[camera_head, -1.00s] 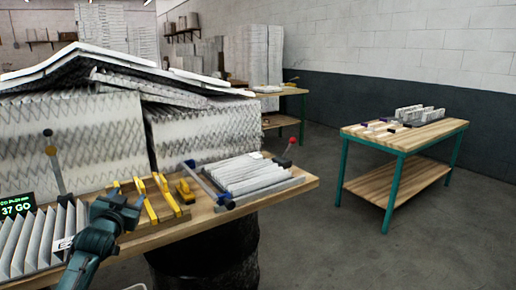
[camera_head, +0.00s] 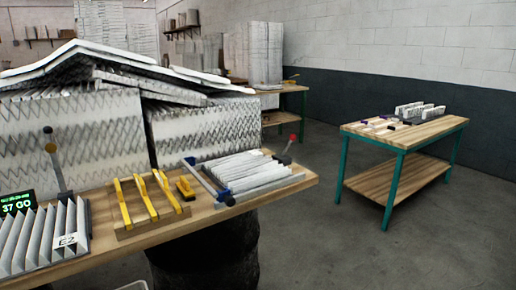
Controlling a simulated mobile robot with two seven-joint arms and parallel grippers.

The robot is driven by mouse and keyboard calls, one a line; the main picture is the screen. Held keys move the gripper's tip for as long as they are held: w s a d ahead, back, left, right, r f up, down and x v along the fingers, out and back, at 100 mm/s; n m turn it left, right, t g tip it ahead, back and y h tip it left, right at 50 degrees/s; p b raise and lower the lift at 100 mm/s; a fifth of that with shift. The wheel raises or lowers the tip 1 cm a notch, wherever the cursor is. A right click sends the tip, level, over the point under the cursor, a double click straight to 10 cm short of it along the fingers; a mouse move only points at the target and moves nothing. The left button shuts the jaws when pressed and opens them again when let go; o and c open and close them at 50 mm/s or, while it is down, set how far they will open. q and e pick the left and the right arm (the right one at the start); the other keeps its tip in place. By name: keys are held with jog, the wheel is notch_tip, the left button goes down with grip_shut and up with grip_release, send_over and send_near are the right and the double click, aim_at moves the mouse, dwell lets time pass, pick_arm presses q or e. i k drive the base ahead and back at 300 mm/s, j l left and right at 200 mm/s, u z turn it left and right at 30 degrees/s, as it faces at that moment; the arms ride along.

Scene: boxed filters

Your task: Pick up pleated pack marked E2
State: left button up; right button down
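A white pleated pack (camera_head: 38,236) lies at the near left of the wooden workbench (camera_head: 150,238), cut off by the picture's left edge. A small white label on its right end seems to read E2. A second pleated pack (camera_head: 250,172) lies at the right end of the bench in a frame with blue corners and a red-knobbed lever. Neither of my grippers shows in the head view.
A wooden block with yellow upright pieces (camera_head: 150,210) stands between the two packs. A lever post and a green display (camera_head: 18,203) reading 37 GO stand behind the left pack. Large stacked filters (camera_head: 70,140) fill the back. A teal-legged table (camera_head: 405,138) stands right across open floor.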

aim_at(25, 241)
jog(key=u, duration=1.5)
